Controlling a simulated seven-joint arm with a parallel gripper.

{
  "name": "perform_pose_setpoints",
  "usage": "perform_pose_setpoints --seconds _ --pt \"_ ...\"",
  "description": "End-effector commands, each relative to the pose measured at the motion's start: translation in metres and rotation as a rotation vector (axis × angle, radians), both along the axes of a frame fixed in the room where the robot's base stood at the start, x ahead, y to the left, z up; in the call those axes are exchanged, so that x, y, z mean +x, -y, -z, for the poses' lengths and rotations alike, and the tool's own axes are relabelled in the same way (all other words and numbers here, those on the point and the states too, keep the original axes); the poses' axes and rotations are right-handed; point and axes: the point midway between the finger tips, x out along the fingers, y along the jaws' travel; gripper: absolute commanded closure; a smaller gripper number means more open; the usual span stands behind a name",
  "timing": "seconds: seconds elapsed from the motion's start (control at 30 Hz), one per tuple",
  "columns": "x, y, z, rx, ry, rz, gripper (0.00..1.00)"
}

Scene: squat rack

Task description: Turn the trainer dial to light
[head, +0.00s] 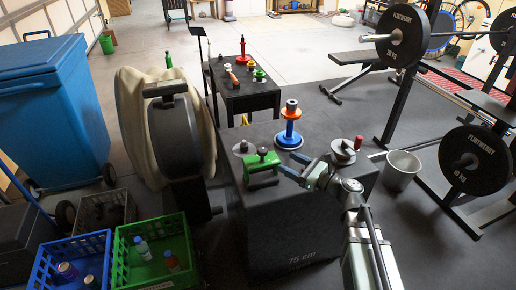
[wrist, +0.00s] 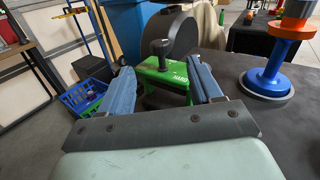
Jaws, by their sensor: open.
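A green device (head: 262,160) with a dark lower part sits on the dark box top, left of my gripper. In the wrist view the green device (wrist: 174,73) shows the word HARD on its right side, and a black knob (wrist: 161,48) stands up on it. I cannot make out a "light" mark or a pointer. My gripper (head: 297,168) is open and empty, to the right of the device. In the wrist view its blue fingers (wrist: 160,80) frame the green device, which appears beyond them. The fingers hide parts of its sides; contact is not clear.
On the box (head: 285,225) stand a blue-and-orange spool stand (head: 289,137), a grey disc (head: 243,148) and a red-handled grey piece (head: 345,152). A large dark wheel-shaped unit (head: 180,135) stands left of the box. A bucket (head: 401,170) and weight rack are at right.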

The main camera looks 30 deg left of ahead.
Motion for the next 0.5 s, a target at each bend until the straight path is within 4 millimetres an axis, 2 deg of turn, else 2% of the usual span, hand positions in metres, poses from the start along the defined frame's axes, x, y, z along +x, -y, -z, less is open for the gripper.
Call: perform_pose_setpoints --seconds 0.27,0.5 --pt "0.002 -0.007 0.001 0.013 -0.079 -0.001 0.36" --pt "0.009 -0.041 0.001 0.012 -0.077 -0.004 0.36"
